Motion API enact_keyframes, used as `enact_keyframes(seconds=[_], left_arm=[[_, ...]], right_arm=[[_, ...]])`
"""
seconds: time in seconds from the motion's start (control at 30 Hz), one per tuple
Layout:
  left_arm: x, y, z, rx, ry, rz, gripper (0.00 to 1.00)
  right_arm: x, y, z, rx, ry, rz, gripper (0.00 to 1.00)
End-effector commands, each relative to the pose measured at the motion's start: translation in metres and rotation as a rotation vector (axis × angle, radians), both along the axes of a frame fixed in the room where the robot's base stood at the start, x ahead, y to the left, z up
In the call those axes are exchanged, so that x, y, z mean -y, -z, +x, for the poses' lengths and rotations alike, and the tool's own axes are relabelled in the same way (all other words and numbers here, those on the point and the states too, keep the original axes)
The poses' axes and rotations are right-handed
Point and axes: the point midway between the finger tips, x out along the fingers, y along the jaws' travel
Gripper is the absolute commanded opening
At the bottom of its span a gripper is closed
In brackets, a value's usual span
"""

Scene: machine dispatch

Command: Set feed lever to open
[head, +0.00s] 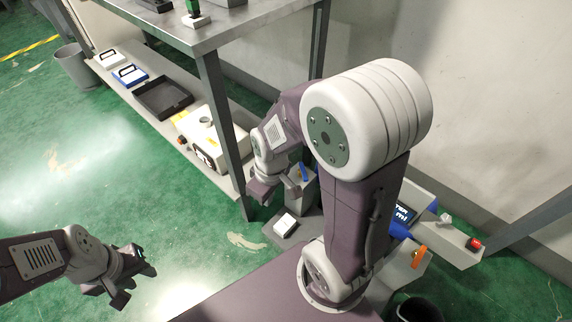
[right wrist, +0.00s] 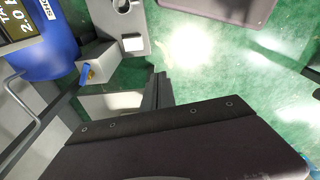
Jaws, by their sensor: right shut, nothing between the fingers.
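A blue lever (head: 304,172) stands on a grey block beside my right gripper; the right wrist view shows a blue lever (right wrist: 87,73) on a grey housing. An orange lever (head: 418,258) sits on another grey block at the lower right. No label is readable that tells which is the feed lever. My right gripper (head: 278,192) is shut and empty, apart from the blue lever; its fingers (right wrist: 162,90) also show in the right wrist view. My left gripper (head: 132,278) looks open and empty over the green floor, far from the levers.
A blue-framed machine with a screen (head: 402,213) and a red knob (head: 474,243) is at the right. A grey plate with a white square (head: 285,223) lies below my right gripper. A steel table (head: 240,22) and its leg stand behind. Open floor lies left.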

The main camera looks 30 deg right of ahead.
Motion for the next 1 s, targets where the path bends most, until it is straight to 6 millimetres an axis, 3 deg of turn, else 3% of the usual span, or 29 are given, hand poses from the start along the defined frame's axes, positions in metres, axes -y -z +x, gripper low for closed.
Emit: enact_keyframes(seconds=[0.27, 0.47, 0.53, 0.6, 0.67, 0.8, 0.9, 1.0], left_arm=[[0.000, -0.011, 0.000, 0.000, 0.000, 0.000, 0.36], [0.000, -0.033, 0.000, 0.000, 0.000, 0.000, 0.36], [0.000, -0.051, 0.000, 0.000, 0.000, 0.000, 0.36], [0.000, -0.076, 0.000, 0.000, 0.000, 0.000, 0.36], [0.000, -0.094, 0.000, 0.000, 0.000, 0.000, 0.36], [0.000, -0.127, 0.000, 0.000, 0.000, 0.000, 0.36], [0.000, -0.139, 0.000, 0.000, 0.000, 0.000, 0.36], [0.000, -0.142, 0.000, 0.000, 0.000, 0.000, 0.36]], right_arm=[[0.001, -0.014, 0.039, 0.042, -0.359, -0.009, 0.00], [0.015, -0.027, 0.093, 0.094, -0.689, -0.013, 0.00], [0.034, -0.030, 0.122, 0.122, -0.824, -0.008, 0.00], [0.067, -0.023, 0.150, 0.149, -0.927, 0.008, 0.00], [0.099, -0.009, 0.161, 0.163, -0.959, 0.029, 0.00], [0.159, 0.032, 0.150, 0.167, -0.909, 0.092, 0.00], [0.182, 0.054, 0.129, 0.154, -0.839, 0.135, 0.00], [0.190, 0.067, 0.116, 0.144, -0.798, 0.157, 0.00]])
